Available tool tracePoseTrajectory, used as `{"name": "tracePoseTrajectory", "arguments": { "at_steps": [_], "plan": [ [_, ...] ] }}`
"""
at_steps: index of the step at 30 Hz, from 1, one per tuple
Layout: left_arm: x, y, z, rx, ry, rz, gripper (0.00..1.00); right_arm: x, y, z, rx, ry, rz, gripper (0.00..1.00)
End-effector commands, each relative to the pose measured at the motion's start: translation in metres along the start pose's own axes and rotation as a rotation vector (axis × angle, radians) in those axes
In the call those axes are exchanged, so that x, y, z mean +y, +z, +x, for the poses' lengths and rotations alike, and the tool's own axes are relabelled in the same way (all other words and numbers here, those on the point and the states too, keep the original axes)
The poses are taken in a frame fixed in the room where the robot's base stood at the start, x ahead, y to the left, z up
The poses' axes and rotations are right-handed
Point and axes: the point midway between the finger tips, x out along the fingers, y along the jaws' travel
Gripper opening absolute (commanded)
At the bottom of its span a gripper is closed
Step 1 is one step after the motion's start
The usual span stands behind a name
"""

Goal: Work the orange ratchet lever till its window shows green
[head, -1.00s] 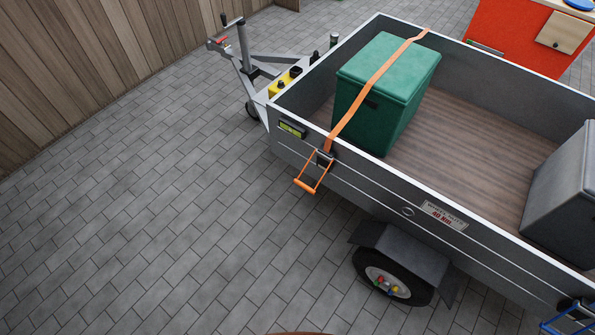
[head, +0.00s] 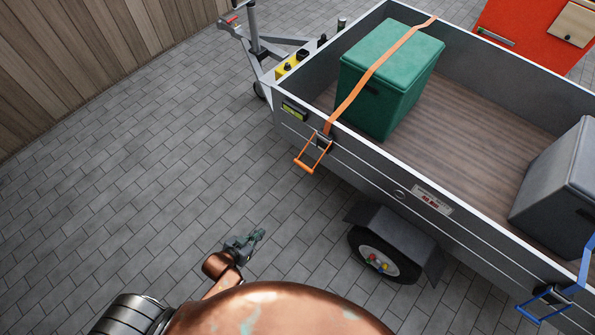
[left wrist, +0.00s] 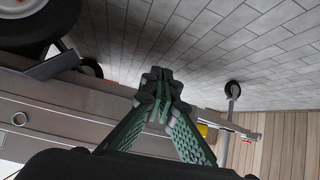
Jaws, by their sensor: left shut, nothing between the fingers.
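The orange ratchet lever (head: 308,161) hangs tilted outward from its ratchet on the trailer's near side wall. An orange strap (head: 375,75) runs from it over a green box (head: 385,90). A small yellow-green panel (head: 294,111) sits on the wall left of the ratchet; I cannot tell whether it is the lever's window. My left gripper (head: 259,235) is shut and empty over the paving, below and left of the lever and apart from it. Its closed fingers (left wrist: 160,85) show in the left wrist view, where I cannot make out the lever. My right gripper is not in view.
The trailer's wheel (head: 381,258) and mudguard (head: 405,247) stand right of my left gripper. A blue lever (head: 543,305) and a grey box (head: 560,190) are at the right. A wooden wall (head: 90,60) stands at upper left. The paving between is clear.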

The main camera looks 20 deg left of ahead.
Motion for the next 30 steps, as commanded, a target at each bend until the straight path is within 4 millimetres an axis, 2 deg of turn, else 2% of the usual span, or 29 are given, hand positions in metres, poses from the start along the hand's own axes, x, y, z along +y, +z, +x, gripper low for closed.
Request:
{"name": "tracePoseTrajectory", "arguments": {
  "at_steps": [1,3,6,9,12,14,20,30],
  "plan": [
    [0.0,-0.057,-0.006,0.118,0.017,0.023,0.0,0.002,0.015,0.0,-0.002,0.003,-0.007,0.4],
    [0.002,-0.116,-0.012,0.262,0.042,0.041,0.0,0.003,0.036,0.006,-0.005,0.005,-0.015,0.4],
    [0.007,-0.181,-0.027,0.425,0.075,0.059,0.0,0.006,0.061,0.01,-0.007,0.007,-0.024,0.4],
    [0.011,-0.22,-0.039,0.53,0.097,0.066,0.0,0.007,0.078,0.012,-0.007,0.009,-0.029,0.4],
    [0.013,-0.239,-0.045,0.583,0.108,0.07,0.0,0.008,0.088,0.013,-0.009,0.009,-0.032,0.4],
    [0.014,-0.244,-0.045,0.597,0.111,0.07,0.0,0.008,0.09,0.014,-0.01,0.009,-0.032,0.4],
    [0.017,-0.259,-0.021,0.601,0.112,0.068,0.0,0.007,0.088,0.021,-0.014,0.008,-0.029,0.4],
    [0.026,-0.297,0.038,0.598,0.112,0.068,0.0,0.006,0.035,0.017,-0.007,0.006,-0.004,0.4]
  ]
}}
